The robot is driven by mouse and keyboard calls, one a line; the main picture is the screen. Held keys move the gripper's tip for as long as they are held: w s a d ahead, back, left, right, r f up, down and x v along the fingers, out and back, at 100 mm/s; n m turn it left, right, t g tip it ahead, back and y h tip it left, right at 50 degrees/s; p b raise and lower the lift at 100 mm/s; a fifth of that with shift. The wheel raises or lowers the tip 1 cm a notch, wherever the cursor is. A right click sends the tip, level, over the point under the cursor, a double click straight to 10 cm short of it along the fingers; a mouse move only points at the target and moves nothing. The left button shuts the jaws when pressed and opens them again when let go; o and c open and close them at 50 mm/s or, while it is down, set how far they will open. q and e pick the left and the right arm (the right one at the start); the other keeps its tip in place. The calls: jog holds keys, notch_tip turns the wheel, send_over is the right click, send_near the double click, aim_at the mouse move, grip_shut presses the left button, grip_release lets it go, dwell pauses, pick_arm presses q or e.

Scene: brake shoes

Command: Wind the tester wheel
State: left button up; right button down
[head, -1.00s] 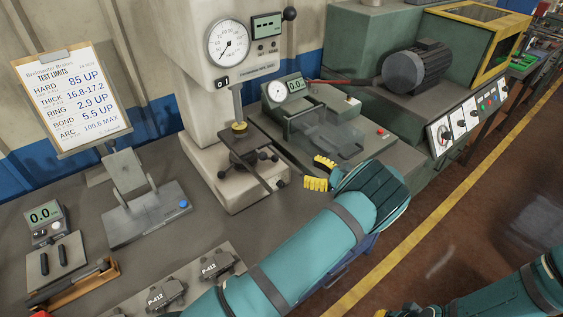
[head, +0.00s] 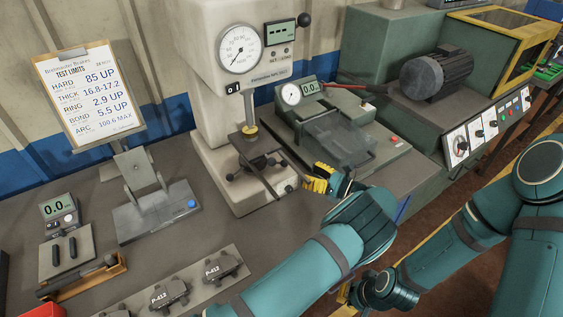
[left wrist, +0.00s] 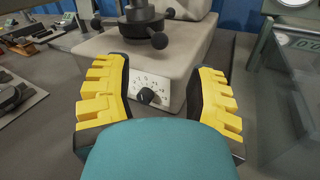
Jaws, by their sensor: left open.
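The hardness tester (head: 215,150) stands on the bench with a round gauge on its head. Its wheel (head: 252,168), a dark hub with ball-ended spokes, sits under the small anvil table; in the left wrist view the wheel (left wrist: 140,22) shows at the top, beyond my fingers. My left gripper (head: 318,183) is open and empty, in front of the tester's base and to the right of the wheel. In the left wrist view its fingers (left wrist: 155,100) are spread apart, with a black knob (left wrist: 147,96) on the base visible between them. My right gripper (head: 344,291) is low, partly hidden behind my left arm.
A gauge fixture with a clear cover (head: 335,137) stands close right of the tester. A lever stand (head: 150,190) is to the left, and several brake pads (head: 170,291) lie on a grey plate in front. A grey motor (head: 436,74) is at the back right.

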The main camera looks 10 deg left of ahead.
aim_at(284, 162)
pick_arm(q)
jog(key=x, duration=0.9)
jog(key=shift+w+a, duration=0.1)
jog(key=shift+a, duration=0.25)
grip_shut()
